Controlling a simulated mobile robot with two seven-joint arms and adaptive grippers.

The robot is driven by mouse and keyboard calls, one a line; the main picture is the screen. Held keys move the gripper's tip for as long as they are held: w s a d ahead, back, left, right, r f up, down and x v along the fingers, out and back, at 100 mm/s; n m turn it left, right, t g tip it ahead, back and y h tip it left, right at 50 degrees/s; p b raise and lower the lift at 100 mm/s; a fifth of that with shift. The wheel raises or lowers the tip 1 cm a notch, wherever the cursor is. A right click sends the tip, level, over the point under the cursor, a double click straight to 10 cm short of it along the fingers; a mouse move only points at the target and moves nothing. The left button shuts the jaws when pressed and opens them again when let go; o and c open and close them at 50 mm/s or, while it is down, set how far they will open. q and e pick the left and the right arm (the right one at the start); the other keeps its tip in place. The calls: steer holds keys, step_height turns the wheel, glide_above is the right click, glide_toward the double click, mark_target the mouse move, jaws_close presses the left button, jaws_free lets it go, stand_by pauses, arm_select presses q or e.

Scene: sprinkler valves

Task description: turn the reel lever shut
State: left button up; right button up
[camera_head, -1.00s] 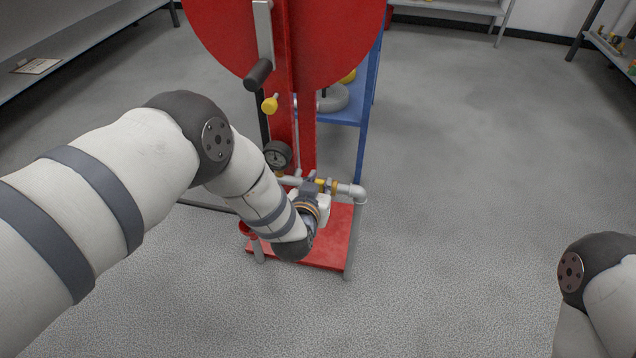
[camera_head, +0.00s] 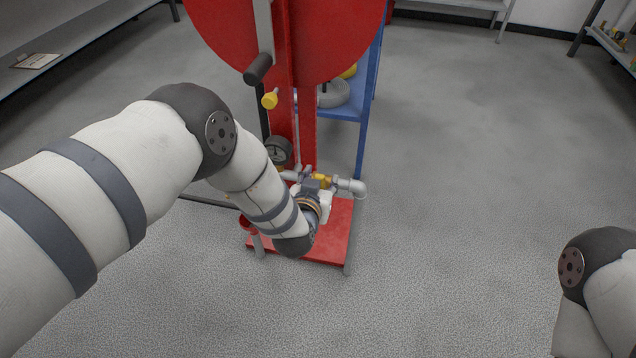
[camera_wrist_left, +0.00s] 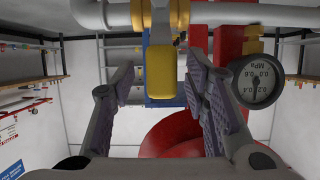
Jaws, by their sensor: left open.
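In the left wrist view a yellow lever (camera_wrist_left: 160,73) points toward me from a brass valve (camera_wrist_left: 158,14) on a grey pipe. My left gripper (camera_wrist_left: 160,92) is open, with one finger on each side of the lever and visible gaps between. In the head view my left gripper (camera_head: 318,187) is at the pipework low on the red reel stand, mostly hidden behind my wrist. Brass-coloured valve parts (camera_head: 322,181) show just beyond it; the lever cannot be made out clearly there. My right gripper is out of view; only part of that arm shows at lower right.
A pressure gauge (camera_wrist_left: 257,82) sits right of my fingers in the wrist view. The red reel (camera_head: 335,40), with a dark crank grip (camera_head: 258,70) and yellow-tipped nozzle (camera_head: 270,100), stands above. A blue shelf (camera_head: 367,100) is behind. The floor right is clear.

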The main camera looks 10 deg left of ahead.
arm_select(q)
steer(key=v, duration=1.1)
steer(key=shift+s+r, duration=0.25)
steer(key=shift+s, duration=0.05)
steer(key=s+a+f+g+p, duration=0.3)
steer(key=s+f+g+p, duration=0.15)
steer(key=s, duration=0.65)
steer(key=s+a+r+g+p, duration=0.1)
steer(key=s+g, duration=0.3)
steer(key=s, duration=0.7)
steer(key=s+a+r+g+p, duration=0.1)
steer(key=s+a+g+p, duration=0.1)
steer(key=s, duration=0.9)
steer(key=s+a+r+g+p, duration=0.1)
steer(key=s+a+g, duration=0.3)
steer(key=s, duration=0.7)
steer(key=shift+a+r+n+g, duration=0.35)
steer(key=shift+r+g, duration=0.25)
steer(key=shift+g, duration=0.25)
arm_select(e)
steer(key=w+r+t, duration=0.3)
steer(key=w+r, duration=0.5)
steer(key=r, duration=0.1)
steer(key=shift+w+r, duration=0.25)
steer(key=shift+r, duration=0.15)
arm_select(q)
steer(key=shift+w, duration=0.15)
